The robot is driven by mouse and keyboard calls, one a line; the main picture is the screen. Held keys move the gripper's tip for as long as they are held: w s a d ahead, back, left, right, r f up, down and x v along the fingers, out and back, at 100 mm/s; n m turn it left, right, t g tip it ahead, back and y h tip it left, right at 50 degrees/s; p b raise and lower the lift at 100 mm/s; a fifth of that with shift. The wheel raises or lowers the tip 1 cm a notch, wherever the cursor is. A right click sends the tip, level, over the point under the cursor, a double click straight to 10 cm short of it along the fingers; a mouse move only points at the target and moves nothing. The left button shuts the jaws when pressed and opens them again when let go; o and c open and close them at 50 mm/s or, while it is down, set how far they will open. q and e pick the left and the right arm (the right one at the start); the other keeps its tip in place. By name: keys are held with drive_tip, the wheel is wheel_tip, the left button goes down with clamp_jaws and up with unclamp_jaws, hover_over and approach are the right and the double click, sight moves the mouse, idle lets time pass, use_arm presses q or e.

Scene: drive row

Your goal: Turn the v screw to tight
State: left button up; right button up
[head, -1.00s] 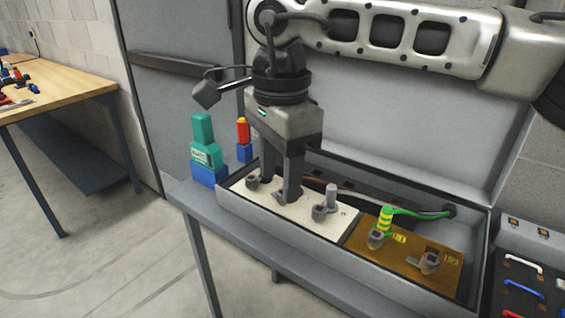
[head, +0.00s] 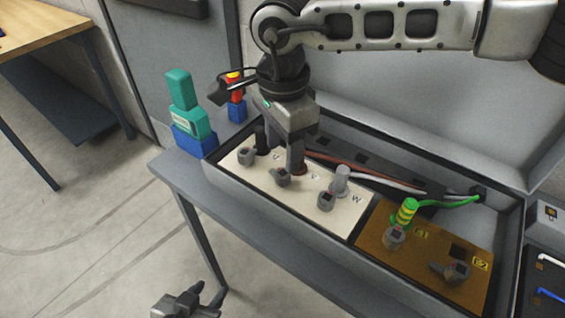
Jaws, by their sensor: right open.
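The white terminal plate (head: 232,164) lies in the open grey box and carries a row of grey screw knobs. The middle knob, the v screw (head: 283,177), is visible just in front of my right gripper. My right gripper (head: 281,155) points down over the plate, open, with one finger behind-left of this knob and one behind-right. I cannot tell whether either finger touches anything, and nothing shows held. Grey knobs (head: 246,156) and (head: 326,201) flank it, the right one near the letter W. My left gripper (head: 205,300) shows at the bottom edge, fingers apart and empty, away from the box.
A brown plate (head: 385,257) with a green-yellow plug (head: 405,212) fills the box's right part. A teal tool (head: 185,100) on a blue block and a red-yellow screwdriver (head: 236,88) stand left of the box. Wires run behind the plates. Floor at left is clear.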

sight(283, 177)
wheel_tip(283, 177, down, 6)
drive_tip(key=shift+r+p, duration=0.15)
drive_tip(key=shift+p, duration=0.15)
drive_tip(key=c, duration=1)
